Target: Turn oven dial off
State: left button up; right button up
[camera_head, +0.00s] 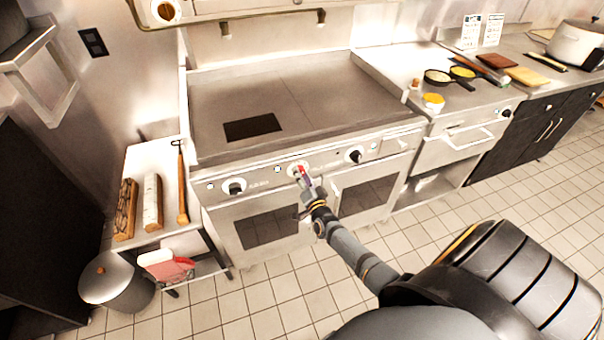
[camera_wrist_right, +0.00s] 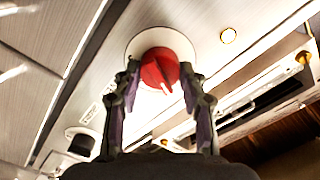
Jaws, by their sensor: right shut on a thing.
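The oven dial is a red knob on a round white plate, seen in the right wrist view (camera_wrist_right: 160,68). It sits in the middle of the oven's front panel (camera_head: 262,180), and in the head view it is mostly hidden behind my gripper. Its white pointer mark faces down and slightly right in the wrist view. My right gripper (camera_head: 304,178) is at the dial, with one finger on each side of it, shut on it. The fingers also show in the right wrist view (camera_wrist_right: 160,95). My left gripper is not in view.
Two black knobs, one left (camera_head: 235,187) and one right (camera_head: 354,155), flank the dial. Oven doors with handles lie below. A griddle top (camera_head: 300,95) is above. A side table (camera_head: 150,165) and a pot (camera_head: 115,283) stand at left. The tiled floor in front is clear.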

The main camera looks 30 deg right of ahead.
jog(key=shift+n+p, duration=0.6)
jog(key=shift+n, duration=1.2)
jog(key=shift+f, duration=0.1)
jog(key=o, duration=1.2)
jog(key=shift+c, duration=0.2)
jog(key=v, duration=1.2)
